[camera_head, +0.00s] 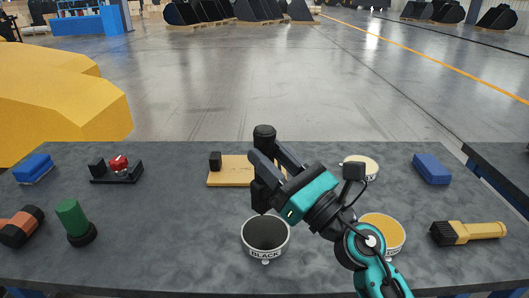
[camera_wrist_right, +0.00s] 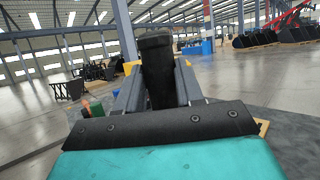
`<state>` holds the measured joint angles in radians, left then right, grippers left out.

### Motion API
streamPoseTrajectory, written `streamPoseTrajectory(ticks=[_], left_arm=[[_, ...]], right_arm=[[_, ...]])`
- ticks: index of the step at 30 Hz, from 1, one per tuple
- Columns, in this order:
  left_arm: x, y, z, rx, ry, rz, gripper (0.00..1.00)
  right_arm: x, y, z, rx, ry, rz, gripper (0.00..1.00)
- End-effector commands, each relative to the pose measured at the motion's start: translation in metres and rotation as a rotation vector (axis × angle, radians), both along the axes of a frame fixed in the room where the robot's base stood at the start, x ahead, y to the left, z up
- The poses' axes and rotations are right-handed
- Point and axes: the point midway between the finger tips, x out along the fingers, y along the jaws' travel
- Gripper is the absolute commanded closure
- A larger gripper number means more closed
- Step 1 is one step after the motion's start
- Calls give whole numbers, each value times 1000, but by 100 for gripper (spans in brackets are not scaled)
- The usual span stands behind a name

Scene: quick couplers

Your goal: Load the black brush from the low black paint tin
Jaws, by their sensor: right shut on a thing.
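The low black paint tin (camera_head: 252,251) is a white-rimmed cup with dark content and the label BLACK, at the front middle of the table in the head view. My right gripper (camera_head: 268,166) is shut on the black brush (camera_head: 264,136), which stands roughly upright. The brush's lower end is above the tin's far rim in the picture; I cannot tell its height or whether it touches the paint. The brush also shows between the fingers in the right wrist view (camera_wrist_right: 157,72). My left gripper is not in view.
A yellow tin (camera_head: 383,233) stands right of my right arm, and another tin (camera_head: 366,163) behind. A wooden board (camera_head: 229,178) with a black block lies behind the black tin.

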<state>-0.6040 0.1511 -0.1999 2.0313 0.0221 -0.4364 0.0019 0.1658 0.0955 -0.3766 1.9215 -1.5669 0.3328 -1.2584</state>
Motion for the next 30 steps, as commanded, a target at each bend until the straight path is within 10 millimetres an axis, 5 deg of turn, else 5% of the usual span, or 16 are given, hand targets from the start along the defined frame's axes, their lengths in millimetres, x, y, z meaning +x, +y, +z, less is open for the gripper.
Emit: streamPoseTrajectory(ticks=[15, 30], left_arm=[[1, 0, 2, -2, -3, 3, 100], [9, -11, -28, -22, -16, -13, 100]], right_arm=[[0, -1, -1, -1, -2, -11, 100], [0, -1, -50, -1, -2, -8, 100]])
